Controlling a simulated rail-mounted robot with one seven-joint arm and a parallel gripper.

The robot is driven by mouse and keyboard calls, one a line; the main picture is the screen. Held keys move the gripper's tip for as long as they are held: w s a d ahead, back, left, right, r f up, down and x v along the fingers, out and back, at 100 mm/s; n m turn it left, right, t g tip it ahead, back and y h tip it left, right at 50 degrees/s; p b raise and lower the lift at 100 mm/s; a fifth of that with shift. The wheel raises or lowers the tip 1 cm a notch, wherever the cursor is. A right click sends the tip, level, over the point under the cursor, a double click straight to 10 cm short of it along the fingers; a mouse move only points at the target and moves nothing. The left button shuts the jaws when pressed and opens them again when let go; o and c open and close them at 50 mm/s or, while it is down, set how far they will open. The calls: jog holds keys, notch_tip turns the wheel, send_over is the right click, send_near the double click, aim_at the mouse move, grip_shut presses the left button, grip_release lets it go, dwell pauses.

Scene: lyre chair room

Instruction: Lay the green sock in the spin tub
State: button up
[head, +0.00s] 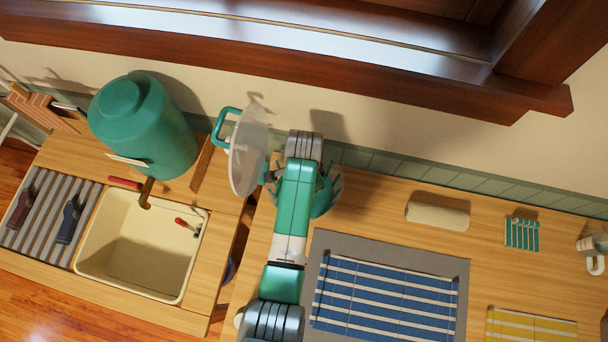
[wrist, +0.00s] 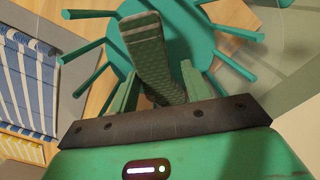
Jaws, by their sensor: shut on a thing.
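The green sock (wrist: 150,62), with a paler band near its end, is pinched between the two fingers of my gripper (wrist: 160,92) in the wrist view. In the head view, this ribbed teal piece (head: 324,198) is partly hidden by my arm. A translucent disc with a teal handle (head: 248,150) stands tilted at its left. The sock is hidden in the head view.
A cream sink (head: 140,247) and a striped mat (head: 32,222) with a maroon sock (head: 20,210) and a blue sock (head: 68,222) are at left. A large teal container (head: 143,125) stands behind the sink. A blue striped cloth (head: 385,298) and cream roll (head: 437,216) lie at right.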

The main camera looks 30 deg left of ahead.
jog(key=shift+f, duration=1.9)
jog(key=shift+b, duration=0.3)
jog(key=shift+f, duration=0.2)
jog(key=o, duration=1)
jog(key=shift+r, duration=0.1)
jog(key=shift+c, duration=0.2)
notch_tip(320, 180, up, 12)
jog(key=shift+r+p, duration=0.15)
jog(key=shift+p, duration=0.55)
